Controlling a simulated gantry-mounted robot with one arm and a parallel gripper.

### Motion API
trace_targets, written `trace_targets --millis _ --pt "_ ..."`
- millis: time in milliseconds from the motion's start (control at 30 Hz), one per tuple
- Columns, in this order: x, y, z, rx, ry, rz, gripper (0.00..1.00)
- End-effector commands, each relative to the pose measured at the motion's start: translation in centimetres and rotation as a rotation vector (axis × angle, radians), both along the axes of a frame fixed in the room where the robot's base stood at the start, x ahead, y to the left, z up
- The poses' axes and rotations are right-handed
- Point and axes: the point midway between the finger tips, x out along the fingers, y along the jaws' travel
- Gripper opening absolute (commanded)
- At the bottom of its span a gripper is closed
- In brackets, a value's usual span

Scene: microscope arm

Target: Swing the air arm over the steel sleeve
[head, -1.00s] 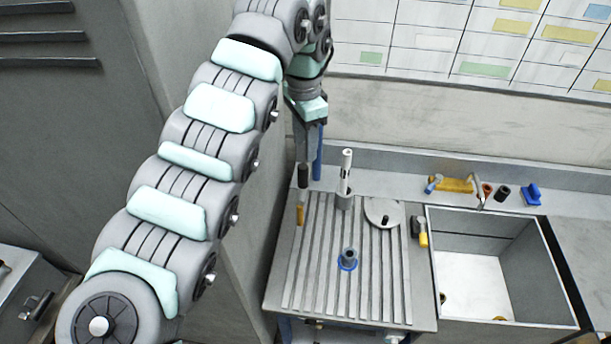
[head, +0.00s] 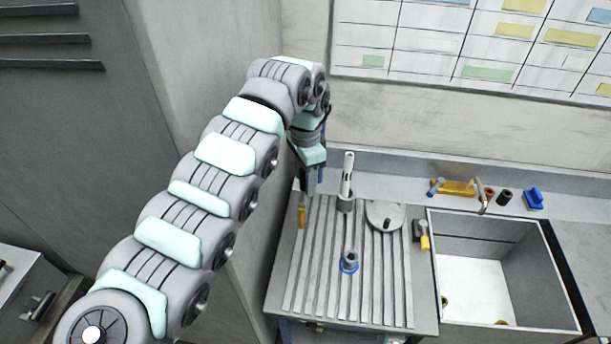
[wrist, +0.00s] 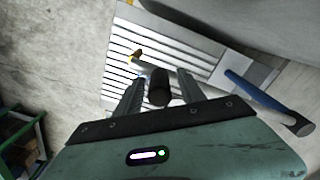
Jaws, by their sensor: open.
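My gripper (head: 308,182) points down at the left back of the ribbed board. In the wrist view its open fingers (wrist: 160,84) stand on either side of a dark cylindrical grip (wrist: 158,92); I cannot tell whether they touch it. I cannot tell whether this is the air arm. A white upright tube (head: 348,175) stands in a grey collar (head: 345,204). A short grey sleeve (head: 351,258) with a blue ring stands upright near the board's middle, apart from my gripper.
A round grey disc (head: 386,215) with a dark knob lies on the ribbed board (head: 325,290). A yellow-and-black tool (head: 422,238) lies by the sink (head: 490,285). A blue-ended rod (wrist: 275,105) passes right of the fingers. A tall grey cabinet (head: 215,60) stands left.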

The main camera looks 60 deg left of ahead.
Motion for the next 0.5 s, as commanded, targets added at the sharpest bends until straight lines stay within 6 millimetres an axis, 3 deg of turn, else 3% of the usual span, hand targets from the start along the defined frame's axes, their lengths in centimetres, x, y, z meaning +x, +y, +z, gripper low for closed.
trace_targets --millis 167,500 --pt "-0.01 0.01 -0.02 0.000 0.000 0.000 0.47" --pt "-0.01 0.00 0.00 -0.001 0.000 0.000 0.20"
